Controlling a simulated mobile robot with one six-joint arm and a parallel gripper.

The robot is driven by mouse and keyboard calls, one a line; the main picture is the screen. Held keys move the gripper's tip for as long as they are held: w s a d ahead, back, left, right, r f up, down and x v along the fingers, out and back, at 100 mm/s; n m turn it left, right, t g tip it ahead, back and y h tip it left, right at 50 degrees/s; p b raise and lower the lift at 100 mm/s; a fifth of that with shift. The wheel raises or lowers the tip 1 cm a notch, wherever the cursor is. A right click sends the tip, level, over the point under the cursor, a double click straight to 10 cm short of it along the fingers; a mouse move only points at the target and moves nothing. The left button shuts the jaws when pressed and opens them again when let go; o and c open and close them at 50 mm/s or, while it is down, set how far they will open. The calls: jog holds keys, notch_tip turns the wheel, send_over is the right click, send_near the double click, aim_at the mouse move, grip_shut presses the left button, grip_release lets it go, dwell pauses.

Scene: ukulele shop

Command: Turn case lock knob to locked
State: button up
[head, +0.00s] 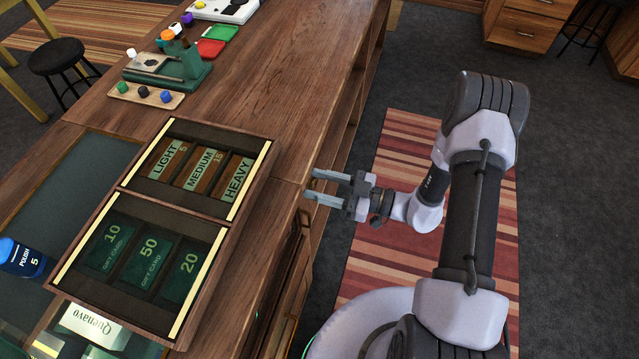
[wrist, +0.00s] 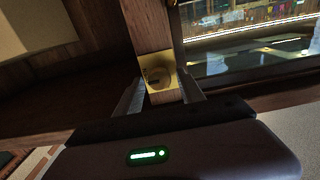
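The case lock shows in the wrist view as a square brass plate with a round knob (wrist: 157,76) on a wooden upright of the case. A dark mark on the knob runs roughly sideways, but the picture is too small to read its setting. My gripper (head: 311,184) reaches left to the case's front edge in the head view. Its two fingers are apart, and in the wrist view they stand on either side of the brass plate. I cannot tell whether they touch the knob.
A glass pane (wrist: 250,50) lies right of the upright. On the counter (head: 285,85) stand a tray of light, medium and heavy cards (head: 235,215), a gift card tray (head: 62,280) and a blue polish jar (head: 22,258). A striped rug (head: 400,150) lies under my arm.

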grip_shut()
jog(key=shift+n, duration=0.4)
jog(key=n+p, duration=0.1)
jog(key=n, duration=0.1)
jog(key=shift+n+p, duration=0.3)
jog(key=shift+n, duration=0.1)
jog(key=n+p, duration=0.1)
jog(key=n, duration=0.4)
jog(key=shift+s+n, duration=0.15)
jog(key=shift+n, duration=0.15)
jog(key=shift+f+n, duration=0.2)
jog(key=shift+n, duration=4.3)
